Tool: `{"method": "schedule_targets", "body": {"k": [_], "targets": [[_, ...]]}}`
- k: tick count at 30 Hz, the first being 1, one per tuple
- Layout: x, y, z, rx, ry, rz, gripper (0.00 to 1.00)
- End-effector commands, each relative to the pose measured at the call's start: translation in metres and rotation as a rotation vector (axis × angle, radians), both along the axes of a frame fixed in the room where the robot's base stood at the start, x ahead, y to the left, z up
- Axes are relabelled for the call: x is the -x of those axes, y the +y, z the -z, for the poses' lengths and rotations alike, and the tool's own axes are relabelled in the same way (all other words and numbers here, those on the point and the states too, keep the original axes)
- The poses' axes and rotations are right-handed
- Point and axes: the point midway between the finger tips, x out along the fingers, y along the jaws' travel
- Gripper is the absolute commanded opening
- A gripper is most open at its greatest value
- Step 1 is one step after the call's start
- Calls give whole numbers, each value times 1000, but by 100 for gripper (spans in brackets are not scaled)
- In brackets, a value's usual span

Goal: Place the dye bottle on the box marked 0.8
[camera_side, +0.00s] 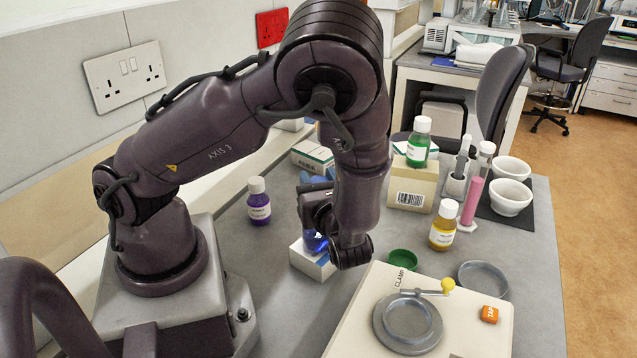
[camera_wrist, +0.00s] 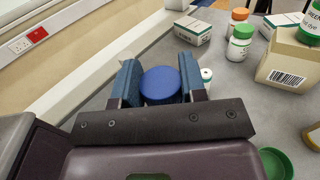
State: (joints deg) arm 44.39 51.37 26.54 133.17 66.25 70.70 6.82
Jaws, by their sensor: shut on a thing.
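My gripper (camera_side: 318,230) points down and is shut on a blue bottle (camera_side: 315,242). In the wrist view its blue cap (camera_wrist: 160,84) sits between the two blue fingers of my gripper (camera_wrist: 161,78). A small white box (camera_side: 312,262) is directly below the bottle. I cannot tell whether the bottle touches that box, as my arm hides part of both. A tan box (camera_side: 408,192) with a barcode carries a green bottle (camera_side: 418,142). A white and green box (camera_side: 312,156) stands behind my arm. I cannot read 0.8 on any box.
A purple bottle (camera_side: 259,202) stands to the left and a yellow bottle (camera_side: 443,225) to the right. A cream board (camera_side: 450,330) with a clamp and ring lies in front. White mortars (camera_side: 511,197) and a pink cylinder (camera_side: 471,202) stand at the right. An orange-capped bottle (camera_wrist: 238,17) shows in the wrist view.

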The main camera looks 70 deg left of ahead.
Motion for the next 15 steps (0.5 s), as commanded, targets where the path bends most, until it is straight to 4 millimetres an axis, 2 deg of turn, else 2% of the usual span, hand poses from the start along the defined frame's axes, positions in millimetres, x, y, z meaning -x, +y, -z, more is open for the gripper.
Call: {"method": "schedule_targets", "body": {"k": [12,13,15], "targets": [[0,0,6,-1,1,0,0],[0,0,6,1,0,1,46],[0,0,5,1,0,1,62]]}}
